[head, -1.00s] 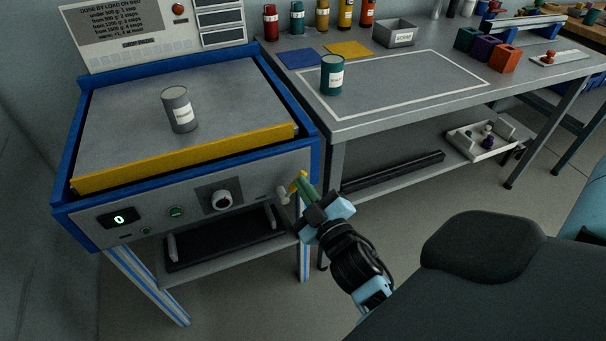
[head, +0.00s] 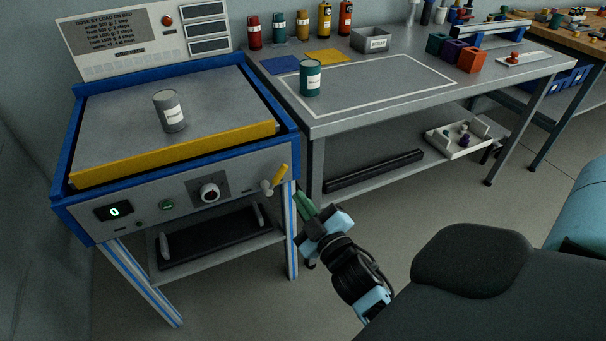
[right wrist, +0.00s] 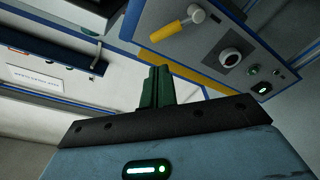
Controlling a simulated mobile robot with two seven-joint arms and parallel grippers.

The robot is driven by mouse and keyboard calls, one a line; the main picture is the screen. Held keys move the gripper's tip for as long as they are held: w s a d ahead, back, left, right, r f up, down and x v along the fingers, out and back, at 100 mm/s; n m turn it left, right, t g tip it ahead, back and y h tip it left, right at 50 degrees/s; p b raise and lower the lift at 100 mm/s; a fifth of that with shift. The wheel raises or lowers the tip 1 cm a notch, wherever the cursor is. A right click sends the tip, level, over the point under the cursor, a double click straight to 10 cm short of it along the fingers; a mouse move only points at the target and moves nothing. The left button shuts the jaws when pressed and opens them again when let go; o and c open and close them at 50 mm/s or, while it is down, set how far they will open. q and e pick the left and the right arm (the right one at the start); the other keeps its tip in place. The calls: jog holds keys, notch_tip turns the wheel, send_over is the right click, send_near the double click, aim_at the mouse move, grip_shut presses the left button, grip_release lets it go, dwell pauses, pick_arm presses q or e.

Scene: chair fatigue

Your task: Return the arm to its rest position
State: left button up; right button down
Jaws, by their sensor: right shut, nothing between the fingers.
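My right gripper (head: 306,207) is shut and empty, in front of the machine's right front leg. Its green fingers (right wrist: 157,88) lie together in the right wrist view. The machine's yellow-handled lever (head: 279,176) is on the right end of the front panel, just above and left of the gripper and apart from it. The lever also shows in the right wrist view (right wrist: 170,30). A grey labelled can (head: 169,112) stands on the machine's grey bed. The display (head: 114,211) reads 0. My left gripper is out of view.
A workbench (head: 350,124) adjoins the machine on the right, with a teal can (head: 310,78), several coloured bottles, a grey bin (head: 370,40) and coloured blocks (head: 455,50) on top. A white tray (head: 458,140) lies on its lower shelf. Open floor lies in front of the bench.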

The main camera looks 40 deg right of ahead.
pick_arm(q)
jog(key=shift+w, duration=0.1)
